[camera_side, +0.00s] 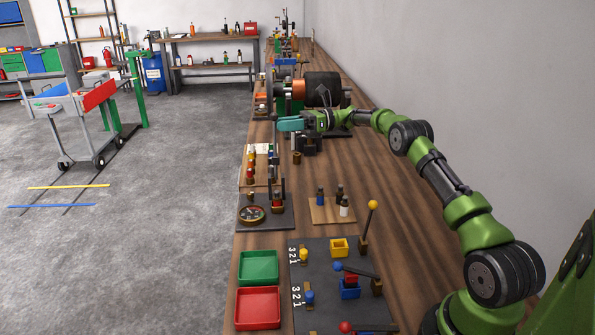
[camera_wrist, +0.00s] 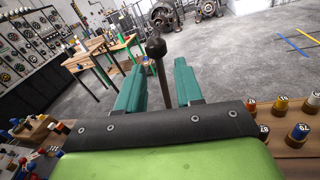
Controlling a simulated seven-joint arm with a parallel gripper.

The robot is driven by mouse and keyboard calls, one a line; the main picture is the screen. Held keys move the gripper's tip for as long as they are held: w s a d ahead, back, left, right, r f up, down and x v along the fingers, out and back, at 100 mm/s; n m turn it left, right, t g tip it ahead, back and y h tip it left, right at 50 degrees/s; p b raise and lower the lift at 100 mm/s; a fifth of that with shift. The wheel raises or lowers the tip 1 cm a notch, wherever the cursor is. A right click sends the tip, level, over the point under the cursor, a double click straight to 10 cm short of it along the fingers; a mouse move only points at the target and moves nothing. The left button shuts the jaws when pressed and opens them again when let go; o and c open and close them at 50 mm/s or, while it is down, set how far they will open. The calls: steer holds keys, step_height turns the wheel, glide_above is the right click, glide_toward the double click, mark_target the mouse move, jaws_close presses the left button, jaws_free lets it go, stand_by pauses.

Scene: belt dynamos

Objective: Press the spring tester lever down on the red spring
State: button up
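My gripper (camera_side: 292,124) is over the far part of the bench in the side view, its teal fingers pointing left. In the wrist view my gripper (camera_wrist: 159,70) has its two teal fingers apart. A dark rod with a ball knob (camera_wrist: 156,47) stands upright between them, with a gap on each side. I cannot tell for certain whether this is the spring tester lever. A round dial (camera_side: 252,213) sits on a dark plate nearer the camera, beside a small reddish-brown part (camera_side: 277,203). I cannot clearly make out the red spring.
A dark machine with a large roller (camera_side: 322,89) stands just behind my gripper. Nearer are a wooden board with bottles (camera_side: 332,212), green (camera_side: 259,267) and red (camera_side: 258,308) trays, and a dark board of levers (camera_side: 320,255).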

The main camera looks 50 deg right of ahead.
steer(key=x, duration=0.5)
jaws_close()
stand_by(0.3)
